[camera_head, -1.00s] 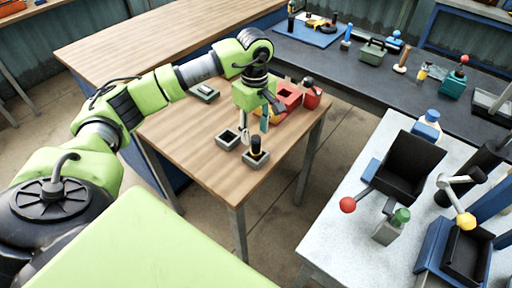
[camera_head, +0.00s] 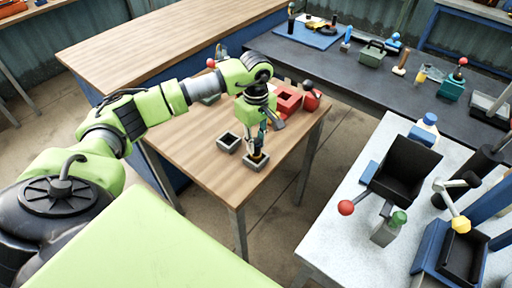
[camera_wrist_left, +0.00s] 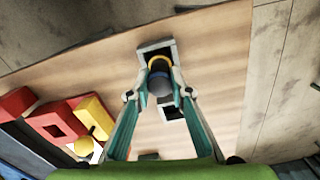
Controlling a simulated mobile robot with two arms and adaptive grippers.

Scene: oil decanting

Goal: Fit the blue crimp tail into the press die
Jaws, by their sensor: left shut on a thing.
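My left gripper (camera_head: 262,150) points down over the near corner of the wooden table. In the left wrist view its two fingers (camera_wrist_left: 160,88) are shut on a dark upright piece with blue and yellow bands (camera_wrist_left: 159,62). The piece's lower end is in a grey square holder (camera_wrist_left: 143,50), also visible in the head view (camera_head: 254,163). A second grey square holder (camera_head: 229,142), dark inside, stands beside it. I cannot tell whether the gripped piece is the blue crimp tail, or which part is the press die. My right gripper is not in view.
A red block with a square hole (camera_head: 288,97) and a red rounded object (camera_head: 311,98) stand behind the gripper. The wooden table's left part is clear.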

